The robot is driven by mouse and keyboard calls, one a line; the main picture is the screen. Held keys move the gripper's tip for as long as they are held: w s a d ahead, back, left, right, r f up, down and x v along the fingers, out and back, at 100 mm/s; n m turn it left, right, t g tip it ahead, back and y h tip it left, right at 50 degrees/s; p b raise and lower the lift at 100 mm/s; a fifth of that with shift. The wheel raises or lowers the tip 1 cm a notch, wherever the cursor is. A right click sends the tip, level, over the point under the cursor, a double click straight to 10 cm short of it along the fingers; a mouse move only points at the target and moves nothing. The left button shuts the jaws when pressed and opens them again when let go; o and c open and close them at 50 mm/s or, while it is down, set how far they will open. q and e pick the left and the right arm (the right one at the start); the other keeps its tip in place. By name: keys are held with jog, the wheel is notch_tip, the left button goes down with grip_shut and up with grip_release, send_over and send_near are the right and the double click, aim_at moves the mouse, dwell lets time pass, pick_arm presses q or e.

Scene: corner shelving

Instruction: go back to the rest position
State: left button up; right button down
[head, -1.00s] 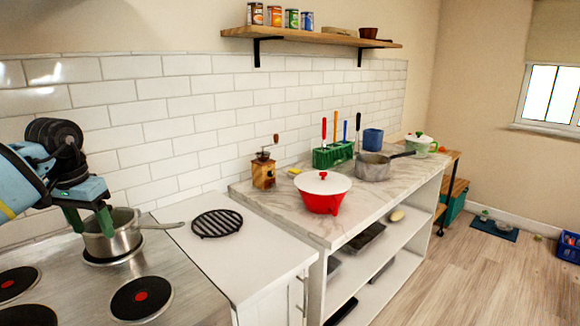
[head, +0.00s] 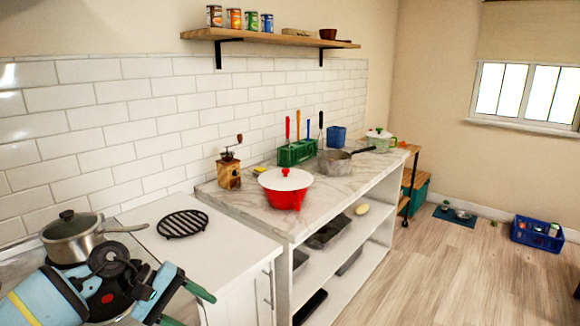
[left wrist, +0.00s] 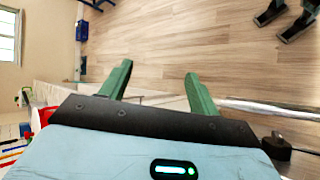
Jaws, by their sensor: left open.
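My left gripper (head: 188,306) is open and empty in the head view, low at the left, over the front of the stove. In the left wrist view its two green fingers (left wrist: 158,70) are spread apart with bare floor beyond them. A steel pot (head: 78,247) stands on the stove behind my left arm, with a glass lid (head: 72,224) on it. The gripper is apart from the pot. My right gripper is not in view.
A black trivet (head: 182,223) lies on the white counter (head: 165,253) beside the stove. A red pot with a white lid (head: 286,195) and a coffee grinder (head: 229,170) stand on the marble top. The wooden floor (head: 465,265) at right is open, with a blue crate (head: 537,233) farther back.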

pick_arm(q)
jog(key=s+d+f+n+t+h, duration=0.2)
jog(key=s+d+n+t+h, duration=0.15)
jog(key=d+n, duration=0.45)
jog(key=s+d+f+n+t+h, duration=0.2)
jog(key=s+d+n+h, duration=0.25)
jog(key=n, duration=0.65)
jog(key=s+a+f+m+t+y, duration=0.1)
jog(key=s+a+f+m+y, duration=0.3)
jog(key=s+f+m, duration=0.4)
jog(key=s+a+f+m+y, duration=0.4)
jog(key=s+f+m+y, duration=0.2)
jog(key=s+f+m, duration=0.2)
jog(key=s+a+f+m+t+y+p, duration=0.1)
jog(key=s+a+f+m+y, duration=0.3)
jog(key=s+m, duration=0.7)
notch_tip(320, 180, down, 4)
jog(key=shift+s+a+f+t+y, duration=0.2)
jog(key=shift+t+y, duration=0.15)
jog(key=shift+y, duration=0.65)
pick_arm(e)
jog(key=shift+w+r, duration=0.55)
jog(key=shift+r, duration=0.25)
